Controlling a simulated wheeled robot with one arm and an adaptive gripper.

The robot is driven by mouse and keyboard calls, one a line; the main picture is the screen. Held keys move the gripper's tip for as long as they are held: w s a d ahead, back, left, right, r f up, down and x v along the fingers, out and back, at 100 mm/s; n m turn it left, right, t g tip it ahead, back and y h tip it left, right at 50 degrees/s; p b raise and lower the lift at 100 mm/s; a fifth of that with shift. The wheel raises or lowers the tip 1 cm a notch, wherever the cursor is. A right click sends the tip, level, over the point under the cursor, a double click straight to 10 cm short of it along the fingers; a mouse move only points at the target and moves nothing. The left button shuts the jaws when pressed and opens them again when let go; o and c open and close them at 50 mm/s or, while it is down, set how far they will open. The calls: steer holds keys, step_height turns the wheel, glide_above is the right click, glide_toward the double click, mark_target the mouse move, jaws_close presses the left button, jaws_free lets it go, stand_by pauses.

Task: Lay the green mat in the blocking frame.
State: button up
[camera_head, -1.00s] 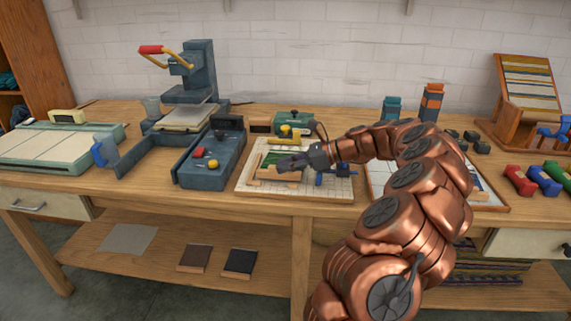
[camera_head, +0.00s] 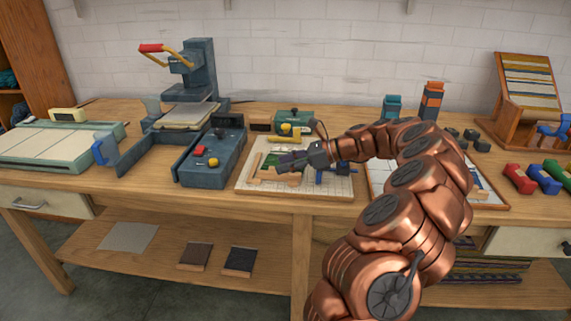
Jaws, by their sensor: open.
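A pale gridded board (camera_head: 335,190) with a wooden edge lies on the bench, with light wooden strips (camera_head: 262,182) on it that look like the blocking frame. A green patch, apparently the green mat (camera_head: 275,158), shows on the board just behind my gripper. My gripper (camera_head: 282,165) is open, low over the board, reaching in from the right. It hides part of the green patch and the strips. I cannot tell whether its fingers touch anything, or whether the mat lies flat within the strips.
A blue clamp-like piece (camera_head: 334,177) sits on the board's right side. A green box (camera_head: 293,121) with a yellow part stands behind. A dark control box (camera_head: 212,158) and a press (camera_head: 195,75) stand to the left. A second framed board (camera_head: 490,197) lies right, partly behind my arm.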

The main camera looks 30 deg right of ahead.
steer(key=p+v, duration=0.1)
steer(key=v, duration=1.1)
steer(key=shift+r, duration=0.3)
steer(key=shift+w, duration=0.1)
steer(key=a+r+n+g, duration=0.3)
steer(key=a+n+g, duration=0.35)
steer(key=a, duration=1.25)
steer(key=s+a+f+n+g+h, duration=0.1)
steer(key=s+a+n, duration=0.25)
steer(key=a, duration=0.25)
steer(key=s+a+f+n+g, duration=0.1)
steer(key=s+a+n, duration=0.1)
steer(key=a+n, duration=0.3)
steer(key=s+a+f+n+g+h, duration=0.2)
steer(key=s+a+f+n+h, duration=0.15)
steer(key=s, duration=0.55)
steer(key=s+a+f+n+g+h, duration=0.1)
steer(key=s+a+f+n+h, duration=0.3)
steer(key=s, duration=0.5)
steer(key=s+d+f+n+h, duration=0.1)
steer(key=s+d+f+n, duration=0.2)
steer(key=s+d+f, duration=0.2)
steer(key=s, duration=0.3)
steer(key=shift+n+g+h, duration=0.35)
